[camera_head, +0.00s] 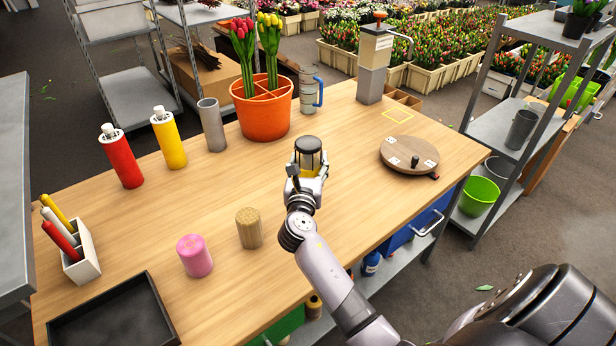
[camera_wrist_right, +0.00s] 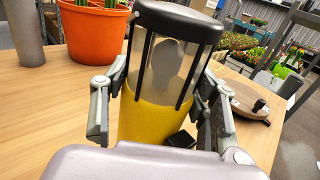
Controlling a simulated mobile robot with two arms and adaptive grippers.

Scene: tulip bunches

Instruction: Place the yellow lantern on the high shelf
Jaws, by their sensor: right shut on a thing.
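The yellow lantern (camera_head: 309,150) has a black cap, a clear middle with dark bars and a yellow body. It fills the middle of the right wrist view (camera_wrist_right: 165,105), upright. My right gripper (camera_head: 307,172) is shut on it, with one finger on each side of its body. Its base is hidden by the gripper, so I cannot tell whether it touches the table. A grey metal shelf unit (camera_head: 532,32) with several levels stands at the right; its top board holds a dark plant pot. My left gripper is not in view.
The wooden table (camera_head: 340,215) carries an orange tulip pot (camera_head: 264,118), a blue-handled jug (camera_head: 309,90), a round wooden turntable (camera_head: 409,155) and a dispenser (camera_head: 373,70). Pink (camera_head: 194,255) and tan (camera_head: 249,228) spools stand near the arm. A green bucket (camera_head: 478,196) sits low on the shelf unit.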

